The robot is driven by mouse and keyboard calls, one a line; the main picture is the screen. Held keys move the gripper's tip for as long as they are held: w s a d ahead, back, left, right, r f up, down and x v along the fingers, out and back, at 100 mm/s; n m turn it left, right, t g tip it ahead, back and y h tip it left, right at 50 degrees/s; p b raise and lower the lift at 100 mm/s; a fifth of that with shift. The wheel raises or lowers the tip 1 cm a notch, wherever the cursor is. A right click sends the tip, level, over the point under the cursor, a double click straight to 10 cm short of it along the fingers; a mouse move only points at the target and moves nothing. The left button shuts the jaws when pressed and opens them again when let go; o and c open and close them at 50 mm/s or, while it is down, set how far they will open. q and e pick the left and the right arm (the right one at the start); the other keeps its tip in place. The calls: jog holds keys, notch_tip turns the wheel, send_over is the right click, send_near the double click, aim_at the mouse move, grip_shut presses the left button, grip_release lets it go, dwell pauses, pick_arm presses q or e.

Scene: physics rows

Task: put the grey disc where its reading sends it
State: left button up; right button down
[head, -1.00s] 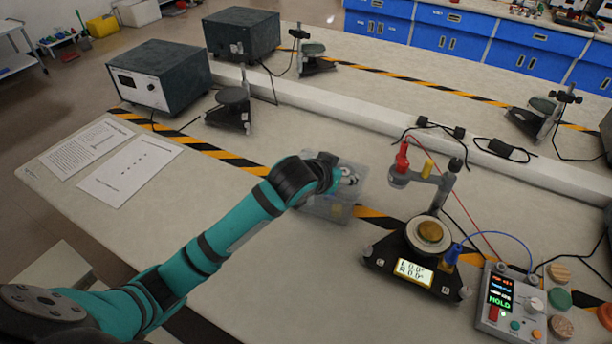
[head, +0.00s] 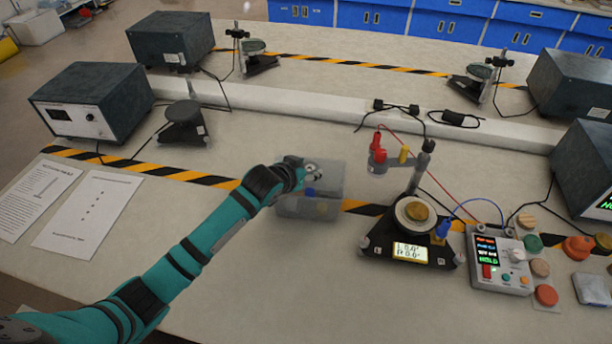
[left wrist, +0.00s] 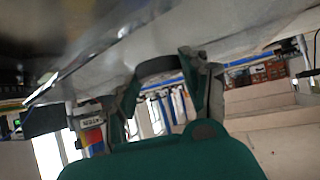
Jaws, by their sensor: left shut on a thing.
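My left gripper (head: 303,172) is over the clear plastic bin (head: 325,208), at its back left part. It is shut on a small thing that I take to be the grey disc. In the left wrist view the gripper (left wrist: 165,75) has a dark grey rounded piece (left wrist: 158,65) between its fingertips. The head view hardly shows the disc behind the fingers. The control box (head: 497,268) has a small screen (head: 486,252) with a green HOLD line. My right gripper is not in view.
Several coloured discs, among them a green one (head: 533,243) and an orange one (head: 546,295), lie right of the control box. Two paper sheets (head: 88,212) lie at left.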

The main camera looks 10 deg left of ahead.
pick_arm(q)
notch_tip(320, 180, down, 2)
jog(key=shift+f, duration=0.3)
jog(key=shift+s+f, duration=0.1)
jog(key=shift+f, duration=0.4)
jog(key=o, duration=1.1)
jog(key=shift+s+f, duration=0.15)
jog(key=shift+f, duration=0.05)
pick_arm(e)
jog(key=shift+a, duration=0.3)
pick_arm(q)
jog(key=shift+o, duration=0.2)
jog(key=shift+a+r, duration=0.1)
jog(key=shift+r, duration=0.6)
jog(key=v, duration=1.1)
jog(key=shift+s+r, duration=0.15)
jog(key=shift+r, duration=0.25)
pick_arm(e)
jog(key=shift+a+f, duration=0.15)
